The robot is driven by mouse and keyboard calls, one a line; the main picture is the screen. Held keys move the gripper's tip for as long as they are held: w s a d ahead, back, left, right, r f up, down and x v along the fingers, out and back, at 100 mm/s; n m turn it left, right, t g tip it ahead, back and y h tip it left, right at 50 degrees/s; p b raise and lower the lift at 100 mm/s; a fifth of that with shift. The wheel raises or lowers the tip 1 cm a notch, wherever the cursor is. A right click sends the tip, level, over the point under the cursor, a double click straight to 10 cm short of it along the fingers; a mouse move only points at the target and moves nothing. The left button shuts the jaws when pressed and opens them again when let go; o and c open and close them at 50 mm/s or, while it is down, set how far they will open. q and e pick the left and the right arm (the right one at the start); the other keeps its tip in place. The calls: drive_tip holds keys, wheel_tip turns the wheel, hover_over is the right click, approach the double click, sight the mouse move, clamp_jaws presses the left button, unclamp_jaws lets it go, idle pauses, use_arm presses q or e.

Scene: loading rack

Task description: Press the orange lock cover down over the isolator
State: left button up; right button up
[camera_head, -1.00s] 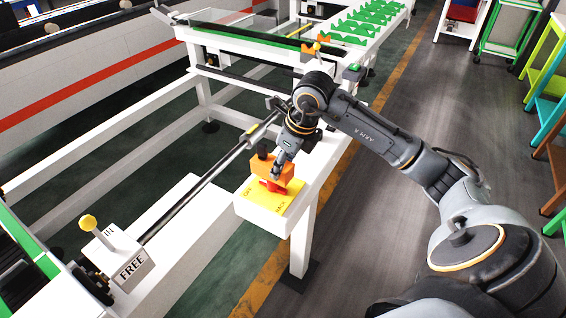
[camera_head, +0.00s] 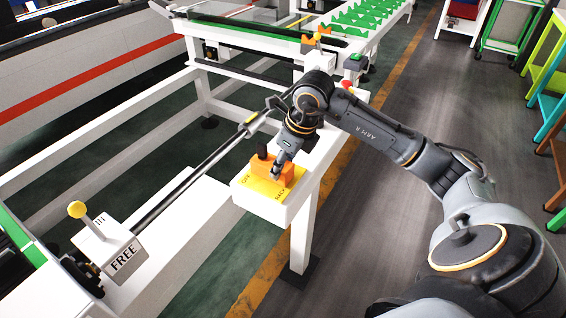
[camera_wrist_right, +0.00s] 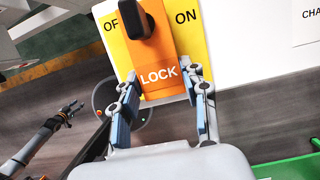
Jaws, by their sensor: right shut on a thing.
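The orange lock cover (camera_head: 266,169) sits low on the yellow plate (camera_head: 270,191) at the end of the white beam. In the right wrist view it reads LOCK (camera_wrist_right: 158,82), between OF and ON lettering, with a black knob (camera_wrist_right: 144,22) on top. The isolator is hidden, with no red showing. My right gripper (camera_head: 277,172) is shut on the near end of the cover; its fingers (camera_wrist_right: 165,91) lie either side of it in the wrist view. My left gripper (camera_wrist_right: 74,110) appears small at the left of the wrist view, away from the cover; its opening is unclear.
A block marked FREE (camera_head: 121,258) with a yellow-knobbed lever (camera_head: 78,210) stands at lower left, joined to a long rod (camera_head: 190,180). A red button (camera_head: 346,86) and green rack (camera_head: 372,20) lie beyond my right arm. Open floor (camera_head: 400,90) is at right.

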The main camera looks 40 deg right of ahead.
drive_tip(key=shift+f+b, duration=0.2)
drive_tip(key=shift+b, duration=0.1)
idle(0.4)
drive_tip(key=o, duration=1.4)
drive_tip(key=shift+c, duration=0.2)
drive_tip(key=v, duration=1.2)
